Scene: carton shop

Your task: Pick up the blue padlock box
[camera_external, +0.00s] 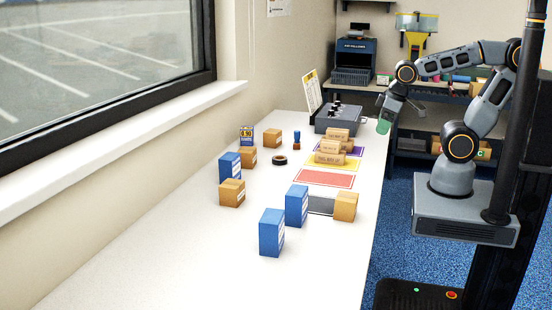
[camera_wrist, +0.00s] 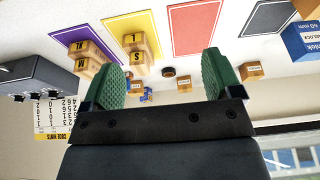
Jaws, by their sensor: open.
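Several blue boxes stand upright on the white table. In the external view, one is nearest the front (camera_external: 272,232), one is just behind it by the grey mat (camera_external: 297,205), and one is farther back on the left (camera_external: 230,165). Their labels are too small to read there. In the wrist view, a blue box (camera_wrist: 303,42) with "40 mm" and partly cut-off lettering shows at the right edge, beside the grey mat. My gripper (camera_external: 383,125) is open and empty above the table's far right edge, well away from the blue boxes. Its green fingers (camera_wrist: 163,77) are spread apart.
Brown cartons (camera_external: 232,192) stand among the blue boxes, with another (camera_external: 345,206) by the grey mat. A grey control box (camera_external: 338,118) is at the back. The front table is clear.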

